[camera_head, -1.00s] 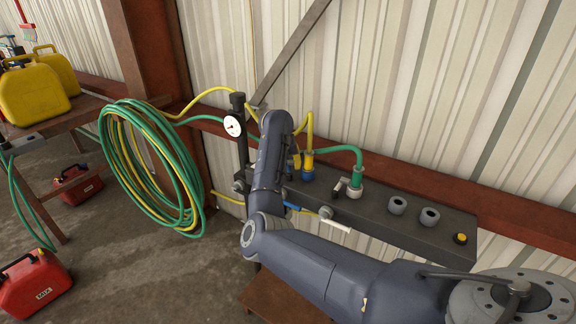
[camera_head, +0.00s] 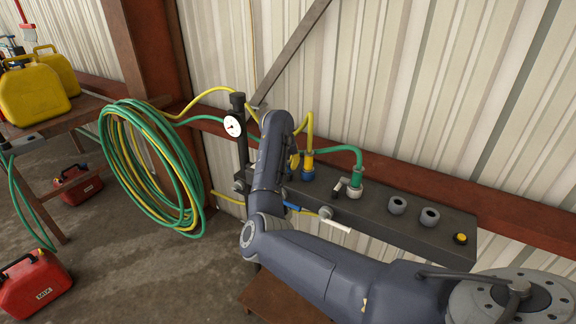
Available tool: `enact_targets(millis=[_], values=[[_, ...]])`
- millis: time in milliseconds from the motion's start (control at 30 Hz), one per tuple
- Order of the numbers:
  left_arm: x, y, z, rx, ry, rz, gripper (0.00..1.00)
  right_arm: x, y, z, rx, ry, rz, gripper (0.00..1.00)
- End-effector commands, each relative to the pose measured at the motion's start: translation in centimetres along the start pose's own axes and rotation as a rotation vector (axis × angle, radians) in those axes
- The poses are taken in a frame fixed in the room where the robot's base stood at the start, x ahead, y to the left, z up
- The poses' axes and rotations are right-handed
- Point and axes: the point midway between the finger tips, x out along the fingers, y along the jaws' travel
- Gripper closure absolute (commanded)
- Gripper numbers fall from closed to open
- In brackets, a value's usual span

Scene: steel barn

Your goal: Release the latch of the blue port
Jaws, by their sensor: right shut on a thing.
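The blue port (camera_head: 308,174) is a blue collar on the dark manifold bar, with a yellow hose fitting (camera_head: 307,158) upright in it. My right arm comes in from the right and bends up in front of the bar's left part. My right gripper (camera_head: 291,170) is just left of the blue port, mostly hidden behind my own arm link. My left gripper is not in view.
A gauge (camera_head: 233,126) stands at the left. A coiled hose (camera_head: 150,170) hangs further left.

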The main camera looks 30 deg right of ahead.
Motion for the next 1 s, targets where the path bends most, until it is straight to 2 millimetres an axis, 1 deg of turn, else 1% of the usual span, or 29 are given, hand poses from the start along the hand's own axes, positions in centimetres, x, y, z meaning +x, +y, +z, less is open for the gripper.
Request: enact_targets(millis=[167,700,1000], values=[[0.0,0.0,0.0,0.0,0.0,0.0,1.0,0.0,0.4,-0.1,-0.086,-0.019,0.037,1.0],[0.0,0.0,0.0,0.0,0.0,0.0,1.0,-0.6,2.0,-0.7,-0.527,-0.114,0.219,1.0],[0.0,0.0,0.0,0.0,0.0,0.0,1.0,-0.9,2.6,-1.1,-0.719,-0.154,0.299,1.0]])
